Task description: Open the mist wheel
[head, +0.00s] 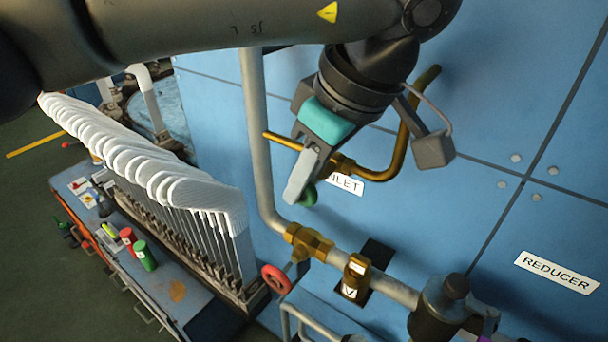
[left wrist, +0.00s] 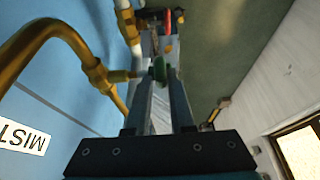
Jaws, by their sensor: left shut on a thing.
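The mist wheel is a small green handwheel (head: 309,194) on the brass pipework in front of the blue wall. It also shows in the left wrist view (left wrist: 160,69), between the tips of the two fingers. My left gripper (head: 300,187) reaches down to it from above and is shut on it; the fingers hide part of the wheel in the head view. In the left wrist view the left gripper (left wrist: 161,80) has one finger on each side of the green wheel. My right gripper is in neither view.
A curved brass pipe (head: 404,130) runs close behind the gripper. A red handwheel (head: 276,279) sits lower on the grey pipe (head: 257,140). A rack of white socks on boards (head: 150,160) stands left, on a bench. A REDUCER label (head: 557,272) is at right.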

